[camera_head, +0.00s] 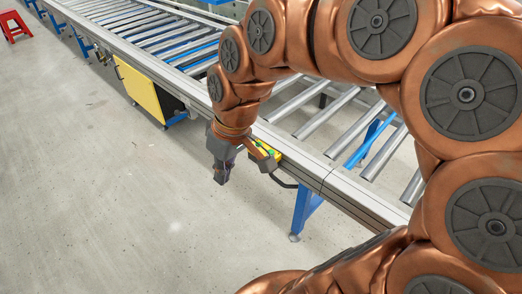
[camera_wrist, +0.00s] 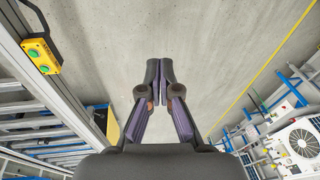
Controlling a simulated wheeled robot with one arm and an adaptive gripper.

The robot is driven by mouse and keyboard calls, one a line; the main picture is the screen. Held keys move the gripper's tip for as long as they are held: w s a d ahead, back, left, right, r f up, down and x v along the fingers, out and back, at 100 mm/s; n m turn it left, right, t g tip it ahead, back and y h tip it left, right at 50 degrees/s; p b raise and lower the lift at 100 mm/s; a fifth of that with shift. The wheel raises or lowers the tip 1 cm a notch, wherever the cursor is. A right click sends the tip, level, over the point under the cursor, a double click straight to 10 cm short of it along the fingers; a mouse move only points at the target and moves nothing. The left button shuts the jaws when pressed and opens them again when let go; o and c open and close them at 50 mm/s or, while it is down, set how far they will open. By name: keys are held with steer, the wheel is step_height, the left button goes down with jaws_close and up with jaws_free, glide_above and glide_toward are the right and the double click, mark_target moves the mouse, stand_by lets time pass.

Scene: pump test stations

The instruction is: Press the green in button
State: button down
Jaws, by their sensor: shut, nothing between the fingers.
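A yellow button box (camera_wrist: 41,47) is mounted on the conveyor's side rail at the upper left of the wrist view. It carries two green buttons, one (camera_wrist: 33,53) nearer the top and one (camera_wrist: 44,69) lower. Their labels are too small to read. In the head view the box (camera_head: 277,155) is partly hidden behind my wrist. My gripper (camera_head: 221,179) points down beside the rail, to the left of the box and apart from it. In the wrist view my gripper (camera_wrist: 160,75) is shut and empty, over bare floor.
The roller conveyor (camera_head: 335,176) runs diagonally, with blue legs (camera_head: 303,212) below. A yellow panel (camera_head: 140,91) hangs under its far part. A red stool (camera_head: 14,25) stands far left. White equipment (camera_wrist: 302,145) stands at the right of the wrist view. The floor left of the conveyor is clear.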

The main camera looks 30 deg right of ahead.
steer(key=w+d+f+t+y+b, duration=0.1)
steer(key=w+d+f+t+b, duration=0.1)
steer(key=w+d+f+b, duration=0.3)
steer(key=w+d+f+t+b, duration=0.1)
steer(key=w+d+b, duration=0.15)
steer(key=w, duration=0.45)
steer(key=w+d+f+t+y+b, duration=0.1)
steer(key=w+d+f+t+b, duration=0.1)
steer(key=w+d+f+b, duration=0.3)
steer(key=w+d+f+t+h+b, duration=0.1)
steer(key=w+d+f+b, duration=0.1)
steer(key=d, duration=0.7)
steer(key=w+d+f+m+t+h+b, duration=0.1)
steer(key=w+d+f, duration=0.3)
steer(key=d, duration=0.6)
step_height(320, 180, down, 2)
steer(key=shift+w+d+f+t+b, duration=0.1)
steer(key=shift+w+d+t+b, duration=0.2)
steer(key=shift+b, duration=0.4)
steer(key=b, duration=0.1)
glide_above(257, 142)
steer(key=s, duration=0.3)
steer(key=f, duration=0.7)
steer(key=shift+w+d, duration=0.15)
steer(key=shift+d, duration=0.2)
step_height(257, 142, down, 3)
steer(key=shift+f+b, duration=0.1)
steer(key=shift+b, duration=0.35)
steer(key=shift+f, duration=0.45)
